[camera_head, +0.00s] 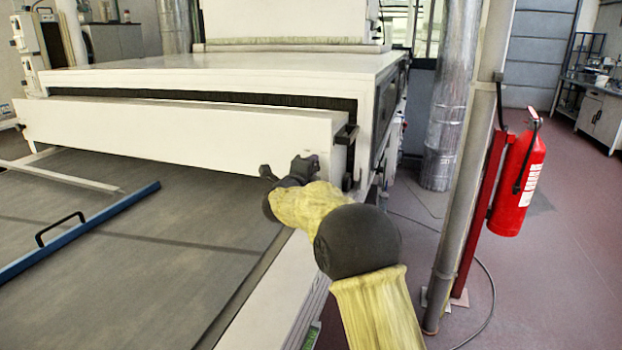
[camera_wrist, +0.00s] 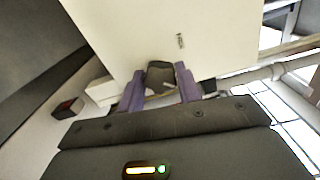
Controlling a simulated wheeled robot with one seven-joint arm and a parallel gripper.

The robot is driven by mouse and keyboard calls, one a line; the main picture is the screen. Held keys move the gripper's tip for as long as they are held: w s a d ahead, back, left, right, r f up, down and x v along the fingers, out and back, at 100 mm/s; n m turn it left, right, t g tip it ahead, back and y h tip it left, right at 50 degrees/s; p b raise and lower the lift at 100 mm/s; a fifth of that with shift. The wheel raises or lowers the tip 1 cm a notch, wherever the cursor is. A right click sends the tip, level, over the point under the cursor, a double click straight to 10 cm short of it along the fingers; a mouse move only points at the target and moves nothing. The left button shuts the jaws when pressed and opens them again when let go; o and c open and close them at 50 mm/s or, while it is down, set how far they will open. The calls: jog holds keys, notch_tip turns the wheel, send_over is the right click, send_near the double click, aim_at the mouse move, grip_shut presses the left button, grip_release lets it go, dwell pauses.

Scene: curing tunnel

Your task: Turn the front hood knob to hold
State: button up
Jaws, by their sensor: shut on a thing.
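The white front hood (camera_head: 180,128) spans the belt at the tunnel mouth. My gripper (camera_head: 287,172) is at the right end of its front face. In the wrist view, my gripper (camera_wrist: 160,77) has its two purple fingers on either side of a dark knob (camera_wrist: 160,72) and is shut on it. The knob sits at the edge of a pale panel (camera_wrist: 120,30). A small dark marking (camera_wrist: 180,41) is on the panel beyond the knob, too small to read. The knob's pointer cannot be made out. In the head view the knob is hidden by my gripper.
The grey belt (camera_head: 130,215) lies below the hood, with a blue bar and handle (camera_head: 85,232) across it. A post (camera_head: 466,180) and a red fire extinguisher (camera_head: 518,180) stand to the right of my arm. Red floor (camera_head: 560,250) is open farther right.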

jog(key=shift+f, duration=0.1)
dwell(0.4)
jog(key=o, duration=1)
jog(key=b+v, duration=0.1)
jog(key=v, duration=1.6)
jog(key=shift+s+a, duration=0.1)
jog(key=shift+s, duration=0.1)
